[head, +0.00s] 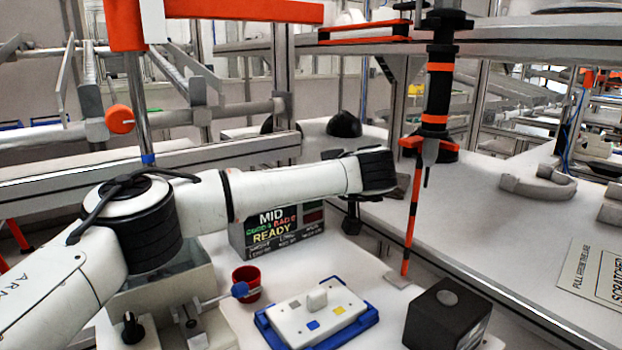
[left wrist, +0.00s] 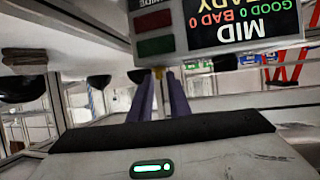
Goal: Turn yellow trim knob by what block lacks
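My left arm reaches in from the left, and its dark gripper (head: 352,218) hangs just right of the display box (head: 318,222). In the left wrist view the two purple-grey fingers (left wrist: 158,84) look apart, with a small yellowish thing (left wrist: 158,72) between or behind their tips; I cannot tell which, or whether it is the yellow knob. My right gripper is not in view.
The display reads MID, GOOD 0 BAD 0, READY. A red cup (head: 246,278) with a blue-ended item beside it and a black knob (head: 132,327) stand at left.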

